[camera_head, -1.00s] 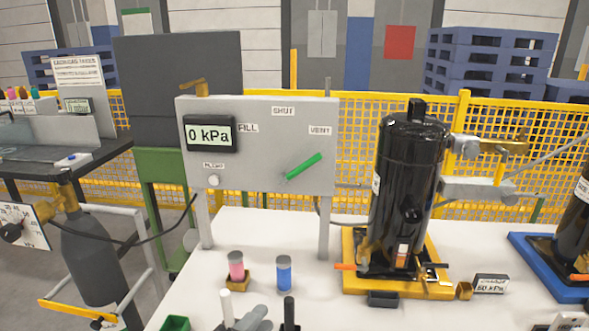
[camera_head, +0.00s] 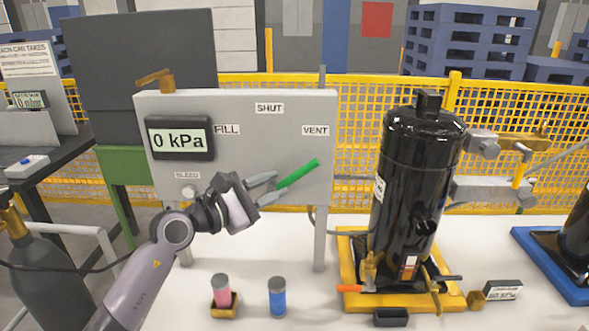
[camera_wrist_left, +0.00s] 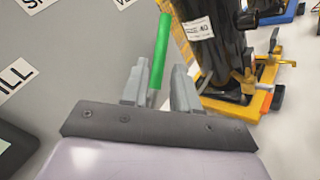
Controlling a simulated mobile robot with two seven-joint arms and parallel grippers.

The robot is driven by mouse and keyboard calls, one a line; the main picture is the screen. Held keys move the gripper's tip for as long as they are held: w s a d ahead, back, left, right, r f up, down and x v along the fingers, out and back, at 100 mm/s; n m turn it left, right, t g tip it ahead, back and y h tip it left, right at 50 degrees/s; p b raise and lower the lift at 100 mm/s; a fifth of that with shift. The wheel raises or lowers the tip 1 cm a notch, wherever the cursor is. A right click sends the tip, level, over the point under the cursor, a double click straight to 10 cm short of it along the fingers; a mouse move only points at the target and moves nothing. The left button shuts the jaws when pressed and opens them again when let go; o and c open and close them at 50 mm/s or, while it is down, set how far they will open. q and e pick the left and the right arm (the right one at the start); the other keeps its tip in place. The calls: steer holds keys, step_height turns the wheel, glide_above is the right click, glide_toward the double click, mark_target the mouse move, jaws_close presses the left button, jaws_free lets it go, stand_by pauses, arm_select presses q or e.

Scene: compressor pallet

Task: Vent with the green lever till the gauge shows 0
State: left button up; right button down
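The green lever (camera_head: 298,175) is on the front of the grey panel (camera_head: 250,120), slanting up and right towards the VENT label (camera_head: 315,130). The gauge (camera_head: 180,139) on the panel reads 0 kPa. My left gripper (camera_head: 270,188) is at the lower left end of the lever, fingers apart. In the left wrist view the green lever (camera_wrist_left: 160,48) stands between the open fingers of my left gripper (camera_wrist_left: 160,88), nearer the left one; I cannot tell whether they touch. My right gripper is not in view.
A black compressor (camera_head: 415,175) stands on a yellow base (camera_head: 350,248) to the right of the panel. A grey cylinder (camera_head: 45,285) is at the left.

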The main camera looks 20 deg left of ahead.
mark_target(293, 178)
arm_select(q)
steer(key=shift+p+x, duration=0.5)
steer(key=shift+x, duration=3)
jaws_close()
